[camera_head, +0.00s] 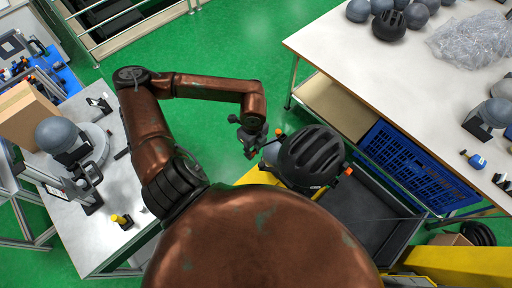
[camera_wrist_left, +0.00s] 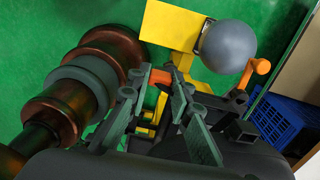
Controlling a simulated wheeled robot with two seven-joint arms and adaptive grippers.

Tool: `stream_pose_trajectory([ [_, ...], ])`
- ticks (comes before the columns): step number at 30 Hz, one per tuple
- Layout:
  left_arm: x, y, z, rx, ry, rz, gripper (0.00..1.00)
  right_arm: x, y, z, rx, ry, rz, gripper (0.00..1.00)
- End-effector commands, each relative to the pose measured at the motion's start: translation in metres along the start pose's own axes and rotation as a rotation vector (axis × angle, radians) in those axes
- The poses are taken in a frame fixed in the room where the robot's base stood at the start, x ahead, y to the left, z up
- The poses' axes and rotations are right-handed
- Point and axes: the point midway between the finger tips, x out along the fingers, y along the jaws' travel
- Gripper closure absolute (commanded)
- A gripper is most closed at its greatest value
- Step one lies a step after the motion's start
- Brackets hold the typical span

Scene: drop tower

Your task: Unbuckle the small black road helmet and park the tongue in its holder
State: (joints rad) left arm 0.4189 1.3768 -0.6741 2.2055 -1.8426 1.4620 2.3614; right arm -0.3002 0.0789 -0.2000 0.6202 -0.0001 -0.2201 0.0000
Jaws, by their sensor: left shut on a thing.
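The small black road helmet (camera_head: 312,157) sits on a stand right of my left gripper, with vents on its shell and an orange part (camera_head: 348,171) at its right side. My left gripper (camera_head: 252,146) is beside the helmet's left edge. In the left wrist view my left gripper (camera_wrist_left: 161,82) is shut on a small orange piece (camera_wrist_left: 160,75). I cannot tell whether this piece is the buckle tongue. The strap, the buckle and the tongue's holder cannot be made out. My right gripper is not in view.
A grey ball (camera_wrist_left: 228,45) and an orange lever (camera_wrist_left: 257,68) are close to the gripper. A blue crate (camera_head: 420,165) is under the white table (camera_head: 350,50), which bears more helmets. A grey bench (camera_head: 85,225) with a grey headform (camera_head: 57,135) is at left. Green floor is clear between.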

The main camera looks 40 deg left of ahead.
Motion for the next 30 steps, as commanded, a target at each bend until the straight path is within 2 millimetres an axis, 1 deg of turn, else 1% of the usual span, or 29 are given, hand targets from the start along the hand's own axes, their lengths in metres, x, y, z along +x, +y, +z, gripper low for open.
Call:
stream_pose_trajectory([
  [5, 0.002, 0.004, -0.001, 0.0, 0.0, 0.0, 0.94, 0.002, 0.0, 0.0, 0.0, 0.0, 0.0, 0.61],
  [8, 0.004, 0.005, -0.005, 0.003, 0.002, 0.0, 0.94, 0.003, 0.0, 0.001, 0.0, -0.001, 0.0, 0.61],
  [30, 0.014, 0.025, -0.057, 0.003, 0.003, 0.0, 0.94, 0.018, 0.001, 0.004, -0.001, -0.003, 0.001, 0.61],
])
